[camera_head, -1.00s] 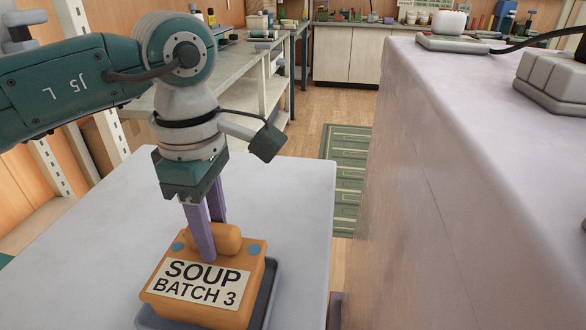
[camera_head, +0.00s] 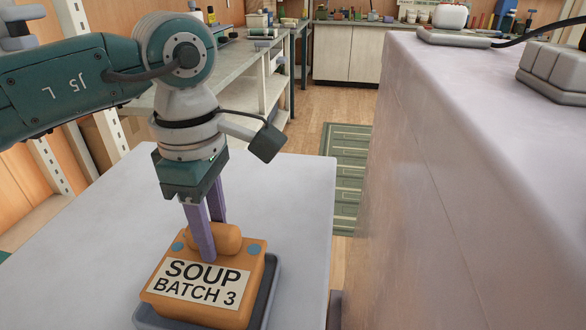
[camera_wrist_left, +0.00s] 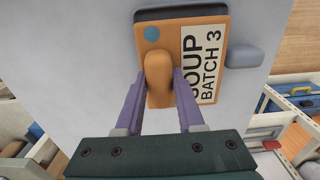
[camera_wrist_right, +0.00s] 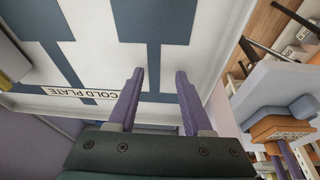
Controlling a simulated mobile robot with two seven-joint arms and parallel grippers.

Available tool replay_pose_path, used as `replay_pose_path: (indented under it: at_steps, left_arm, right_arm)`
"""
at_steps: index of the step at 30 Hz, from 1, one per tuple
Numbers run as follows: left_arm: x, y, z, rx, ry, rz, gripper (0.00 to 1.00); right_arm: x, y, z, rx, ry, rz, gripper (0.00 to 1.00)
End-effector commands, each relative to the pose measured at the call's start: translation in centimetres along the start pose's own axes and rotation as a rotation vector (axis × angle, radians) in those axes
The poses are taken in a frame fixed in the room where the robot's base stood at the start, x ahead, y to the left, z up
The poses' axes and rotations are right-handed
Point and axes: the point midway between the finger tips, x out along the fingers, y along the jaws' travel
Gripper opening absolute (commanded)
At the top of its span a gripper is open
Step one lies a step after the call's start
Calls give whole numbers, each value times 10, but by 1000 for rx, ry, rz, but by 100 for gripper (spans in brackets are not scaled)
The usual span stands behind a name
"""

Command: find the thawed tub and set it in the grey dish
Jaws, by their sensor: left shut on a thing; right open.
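An orange tub (camera_head: 253,280) labelled "SOUP BATCH 3", with a rounded handle and blue dots on top, is at the lower middle of the head view. It also shows in the left wrist view (camera_wrist_left: 153,58). My left gripper (camera_head: 211,238) is shut on its handle from above. The grey dish (camera_head: 270,285) lies under the tub, its rim showing at the right and front; I cannot tell whether the tub rests fully on its floor. My right gripper (camera_wrist_right: 160,75) is open and empty, in front of a surface labelled "COLD PLATE" (camera_wrist_right: 92,94).
The dish stands on a pale table (camera_head: 300,200) with clear room behind it. A tall pale counter (camera_head: 450,150) rises at the right, with a grey block of keys (camera_head: 553,72) on it. A green rug (camera_head: 347,170) lies on the floor between.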

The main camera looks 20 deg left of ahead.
Motion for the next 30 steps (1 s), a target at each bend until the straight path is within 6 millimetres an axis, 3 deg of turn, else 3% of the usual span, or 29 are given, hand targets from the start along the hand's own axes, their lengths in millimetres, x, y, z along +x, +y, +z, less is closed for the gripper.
replay_pose_path:
  at_steps: [5,6,14,26,30]
  left_arm:
    - [3,0,0,0,0,1,0]
    - [2,0,0,0,0,1,42]
    - [2,0,0,0,0,0,71]
    - [2,0,0,0,0,-1,72]
    - [-10,1,0,-1,1,2,72]
  right_arm:
    - [3,0,1,0,0,0,50]
    - [2,0,0,0,0,0,50]
    - [2,0,0,0,1,0,50]
    - [2,0,0,0,1,0,50]
    - [-1,0,-1,0,1,1,50]
